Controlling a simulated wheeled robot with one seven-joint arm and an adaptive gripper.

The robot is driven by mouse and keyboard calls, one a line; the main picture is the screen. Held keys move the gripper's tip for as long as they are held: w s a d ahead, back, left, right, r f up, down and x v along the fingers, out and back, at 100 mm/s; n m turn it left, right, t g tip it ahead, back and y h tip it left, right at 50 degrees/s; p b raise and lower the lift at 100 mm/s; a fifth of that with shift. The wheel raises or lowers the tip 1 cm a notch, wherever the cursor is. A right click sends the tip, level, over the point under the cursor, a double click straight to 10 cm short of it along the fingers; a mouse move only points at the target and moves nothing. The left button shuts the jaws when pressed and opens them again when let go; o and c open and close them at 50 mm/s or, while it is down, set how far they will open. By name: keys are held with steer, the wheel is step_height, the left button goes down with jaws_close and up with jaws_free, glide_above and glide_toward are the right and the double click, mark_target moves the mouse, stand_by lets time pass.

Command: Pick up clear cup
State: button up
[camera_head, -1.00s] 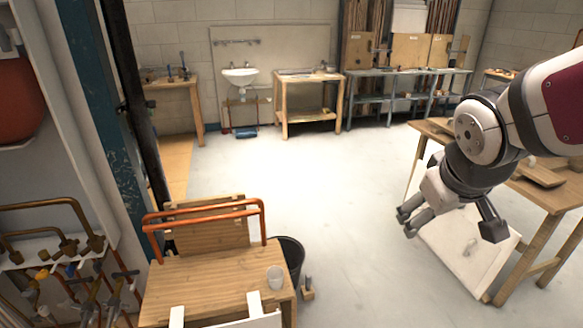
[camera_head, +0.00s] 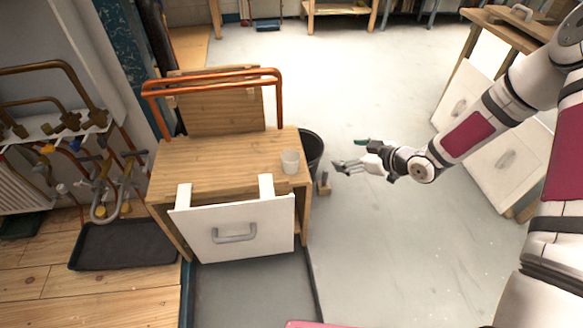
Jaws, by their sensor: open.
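The clear cup (camera_head: 290,161) stands upright near the right edge of the small wooden cabinet's top (camera_head: 225,160). It looks like a small clear tumbler. My gripper (camera_head: 338,166) is to the right of the cup and apart from it, beyond the cabinet's edge. Its fingers point left toward the cup. The gripper is open, and nothing shows between its fingers.
Orange-red pipes (camera_head: 215,83) rise above the back of the cabinet top. A white drawer front with a grey handle (camera_head: 234,234) faces me. A black bucket (camera_head: 313,150) stands right of the cabinet. The grey floor (camera_head: 420,265) to the right is clear.

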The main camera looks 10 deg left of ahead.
mark_target(297, 165)
steer(key=s+a+f+t+y+b, duration=0.3)
steer(key=a+f+y+b, duration=0.3)
steer(key=f, duration=0.5)
steer(key=shift+m, duration=0.4)
steer(key=x, duration=0.8)
steer(key=shift+s+a+r+b, duration=0.2)
steer(key=shift+a+r+b, duration=0.1)
steer(key=shift+a, duration=0.2)
steer(key=shift+r+b+x, duration=0.25)
steer(key=shift+b+x, duration=0.15)
steer(key=shift+x, duration=0.95)
steer(key=shift+r+b+x, duration=0.2)
steer(key=shift+b+x, duration=0.2)
steer(key=shift+x, duration=1)
steer(key=shift+w+d, duration=0.15)
steer(key=c, duration=1.1)
